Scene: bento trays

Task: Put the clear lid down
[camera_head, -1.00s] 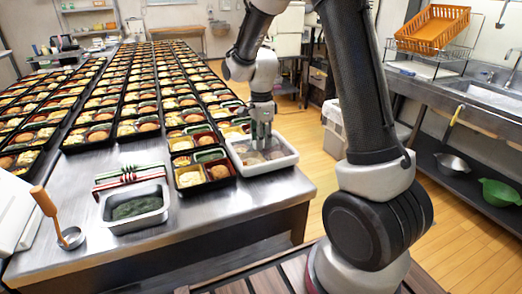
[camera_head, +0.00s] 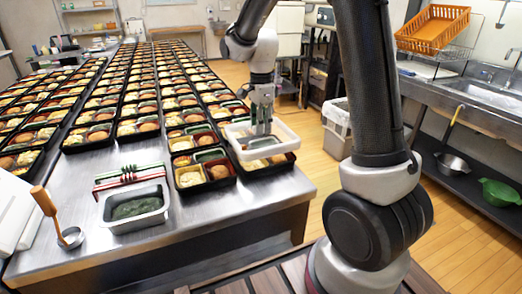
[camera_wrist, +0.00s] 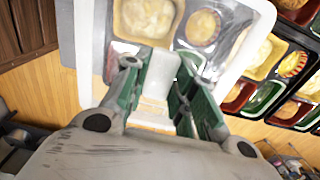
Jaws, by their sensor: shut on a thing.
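The clear lid (camera_head: 288,139) has a broad whitish rim and a see-through middle. My gripper (camera_head: 261,131) is shut on it from above, and the lid is held slightly tilted just above a black bento tray (camera_head: 268,169) at the table's right edge. The gripper's green-sided fingers (camera_wrist: 156,90) stand around a pale upright part of the lid. I cannot tell how wide the gap under the lid is.
Rows of filled bento trays (camera_head: 150,131) cover most of the steel table. A metal pan (camera_head: 137,221) of green filling and a ladle (camera_head: 70,238) stand at the front left. The table's front right corner is bare. A sink counter (camera_head: 440,95) stands to the right.

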